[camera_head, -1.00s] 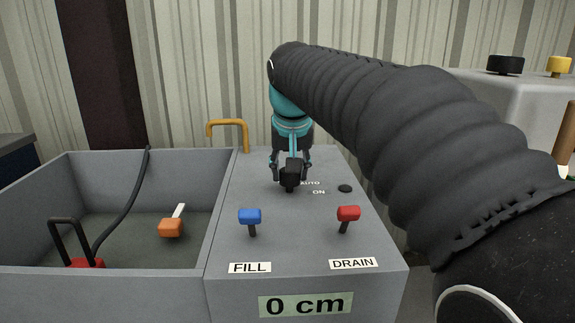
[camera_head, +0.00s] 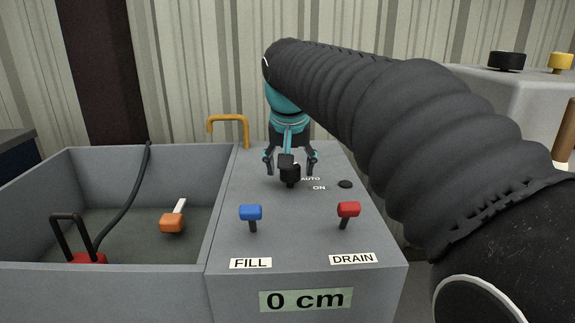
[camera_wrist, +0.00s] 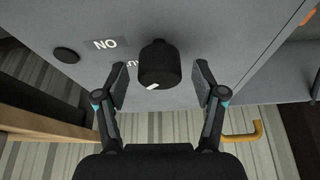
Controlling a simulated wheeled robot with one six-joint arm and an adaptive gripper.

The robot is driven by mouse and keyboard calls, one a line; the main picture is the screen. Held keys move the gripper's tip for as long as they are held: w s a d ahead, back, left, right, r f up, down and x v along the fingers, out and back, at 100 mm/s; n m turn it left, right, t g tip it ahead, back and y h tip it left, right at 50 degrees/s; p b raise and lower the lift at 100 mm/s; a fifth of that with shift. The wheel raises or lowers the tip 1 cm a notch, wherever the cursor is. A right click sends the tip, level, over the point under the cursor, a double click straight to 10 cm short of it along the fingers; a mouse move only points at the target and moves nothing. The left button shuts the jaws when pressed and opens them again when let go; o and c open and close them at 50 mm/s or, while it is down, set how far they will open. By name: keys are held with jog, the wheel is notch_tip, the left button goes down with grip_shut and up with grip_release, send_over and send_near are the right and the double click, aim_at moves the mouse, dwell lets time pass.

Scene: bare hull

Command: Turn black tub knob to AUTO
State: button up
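The black tub knob (camera_head: 288,170) stands on the grey panel beside the tub (camera_head: 290,222). My gripper (camera_head: 290,166) is open, with one finger on each side of the knob. In the wrist view my gripper (camera_wrist: 160,78) shows gaps between both fingers and the knob (camera_wrist: 158,62). A white mark (camera_wrist: 152,87) shows on the knob's edge nearest my palm. The AUTO label (camera_head: 311,179) is partly hidden by my gripper and the knob. The ON label (camera_head: 319,188) lies just in front of it.
A blue FILL lever (camera_head: 250,213) and a red DRAIN lever (camera_head: 348,210) stand in front of the knob. A display (camera_head: 305,300) reads 0 cm.

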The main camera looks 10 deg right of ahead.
jog(key=v, duration=1.2)
